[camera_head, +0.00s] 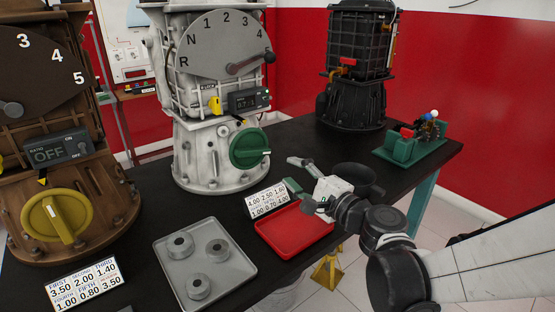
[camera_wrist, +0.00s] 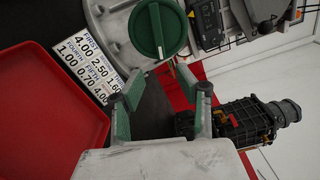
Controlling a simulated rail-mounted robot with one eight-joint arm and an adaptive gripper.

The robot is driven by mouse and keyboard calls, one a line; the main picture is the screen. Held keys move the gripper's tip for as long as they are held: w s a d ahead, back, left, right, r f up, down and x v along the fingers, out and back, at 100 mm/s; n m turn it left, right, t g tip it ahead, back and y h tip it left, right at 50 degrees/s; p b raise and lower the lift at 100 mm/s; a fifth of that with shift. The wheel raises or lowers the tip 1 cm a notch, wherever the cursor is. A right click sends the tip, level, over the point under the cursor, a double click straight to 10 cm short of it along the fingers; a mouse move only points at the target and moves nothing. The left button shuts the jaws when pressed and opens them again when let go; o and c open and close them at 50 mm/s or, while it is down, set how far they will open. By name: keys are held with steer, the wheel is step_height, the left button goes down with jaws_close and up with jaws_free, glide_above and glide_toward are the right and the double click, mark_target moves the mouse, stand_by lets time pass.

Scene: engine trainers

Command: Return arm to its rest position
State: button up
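My gripper (camera_head: 300,183) is in the air over the black table, above the area by the red tray (camera_head: 293,232) and the white engine trainer (camera_head: 208,150). In the wrist view its two green-tipped fingers (camera_wrist: 162,96) stand well apart with nothing between them, so it is open and empty. My arm reaches in from the right of the head view. The green knob (camera_head: 249,148) of the white trainer is left of my gripper and apart from it. The wrist view also shows this knob (camera_wrist: 158,30) beyond the fingers.
A grey tray (camera_head: 240,264) holds several grey cylinders. A brown trainer (camera_head: 70,190) with a yellow knob (camera_head: 57,216) stands at left. Number cards (camera_head: 267,200) lie on the table.

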steer(key=shift+s+d, duration=0.1)
steer(key=shift+s, duration=0.1)
steer(key=s+f+n+g+h, duration=0.1)
steer(key=s+n, duration=0.2)
steer(key=s+f+n+g+h, duration=0.1)
steer(key=s+n+g, duration=0.1)
steer(key=s+n, duration=0.1)
steer(key=s+f+n+g+h, duration=0.1)
steer(key=s+n+g, duration=0.1)
steer(key=s+n, duration=0.1)
steer(key=shift+s+d+f, duration=0.1)
steer(key=shift+s+f, duration=0.15)
steer(key=shift+f, duration=0.15)
steer(key=s+d+f+n+g+h, duration=0.1)
steer(key=s+d+n+g+h, duration=0.2)
steer(key=s+d+n+h, duration=0.55)
step_height(320, 180, up, 13)
steer(key=s+d+m+y+p, duration=0.1)
steer(key=s+m+y+p, duration=0.1)
steer(key=p, duration=1.1)
steer(key=shift+d+m+p, duration=0.2)
steer(key=shift+m+p, duration=0.2)
steer(key=shift+m, duration=0.15)
